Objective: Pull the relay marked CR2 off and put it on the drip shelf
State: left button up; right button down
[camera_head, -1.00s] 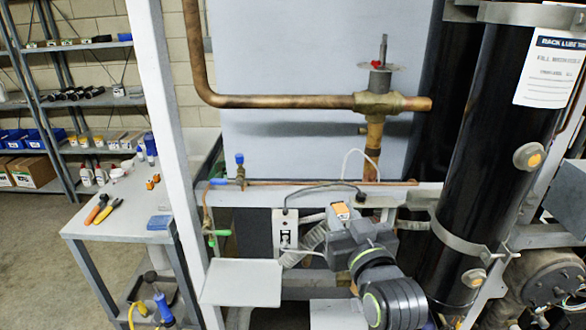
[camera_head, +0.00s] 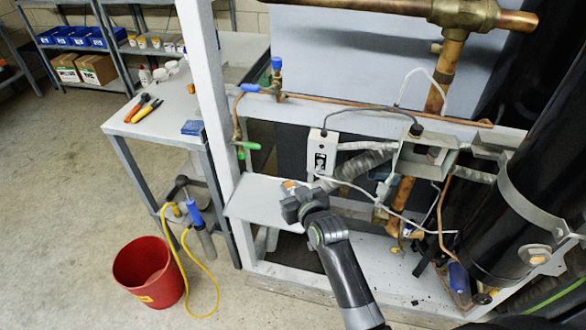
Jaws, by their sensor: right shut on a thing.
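My right gripper (camera_head: 292,196) is shut on the relay (camera_head: 289,184), a small piece with an orange top showing at the gripper's far end. Most of the relay is hidden by the jaws, and no CR2 marking is legible. The drip shelf (camera_head: 250,205) is the pale flat plate on the left of the rack frame. The gripper is over or beside the shelf's right end; I cannot tell whether the relay touches it. My left gripper is not in view.
An open grey box (camera_head: 408,164) sits on the rack to the right, with cables around it. A white switch box (camera_head: 321,152) is behind the gripper. A green-handled valve (camera_head: 250,146) is just above the shelf. A red bucket (camera_head: 148,270) stands on the floor at left.

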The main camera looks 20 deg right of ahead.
jog(key=shift+w+a+f, duration=0.1)
jog(key=shift+a+f, duration=0.05)
jog(key=shift+f, duration=0.35)
jog(key=shift+w+a+f, duration=0.1)
jog(key=shift+f, duration=0.4)
jog(key=shift+f+b, duration=0.9)
jog(key=shift+b, duration=0.2)
notch_tip(320, 180, down, 3)
jog(key=b, duration=0.3)
jog(key=shift+f, duration=0.1)
jog(key=shift+f+b, duration=0.75)
jog(key=shift+f, duration=0.35)
jog(key=shift+f, duration=0.3)
jog(key=c, duration=1.1)
grip_release()
jog(key=shift+s, duration=0.15)
